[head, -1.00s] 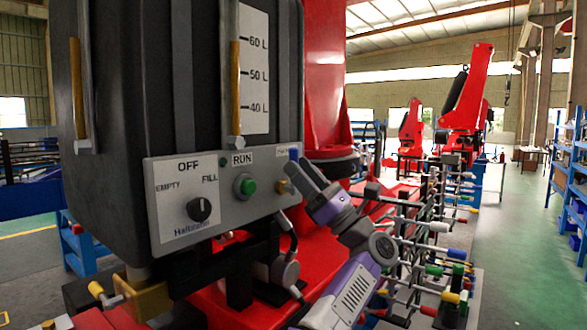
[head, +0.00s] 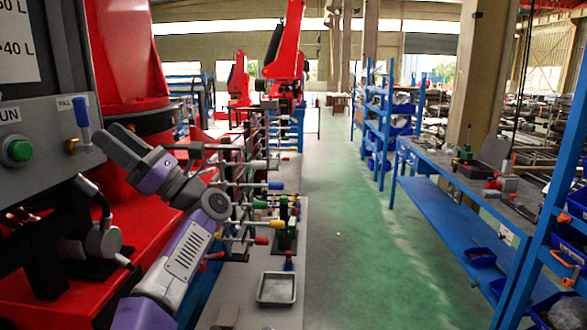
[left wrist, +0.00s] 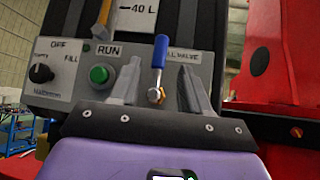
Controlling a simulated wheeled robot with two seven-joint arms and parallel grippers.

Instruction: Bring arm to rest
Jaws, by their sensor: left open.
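My left gripper (head: 112,142) reaches up from the lower middle-left in the head view, in front of the grey control panel (head: 42,140). In the left wrist view its two fingers (left wrist: 158,88) stand apart with clear space between them. The fill valve's blue lever (left wrist: 160,52) stands upright on its brass valve (left wrist: 156,95), seen between the fingers and beyond them. The blue lever (head: 81,111) also shows just left of the fingertips in the head view. I cannot tell whether a finger touches it. My right gripper is not in view.
The green RUN button (left wrist: 99,74) and a black knob (left wrist: 41,74) sit on the panel. A rack of coloured levers (head: 262,195) stands right of my arm, with a grey tray (head: 277,288) near it. A blue workbench (head: 470,190) stands at right. The green aisle (head: 345,230) is clear.

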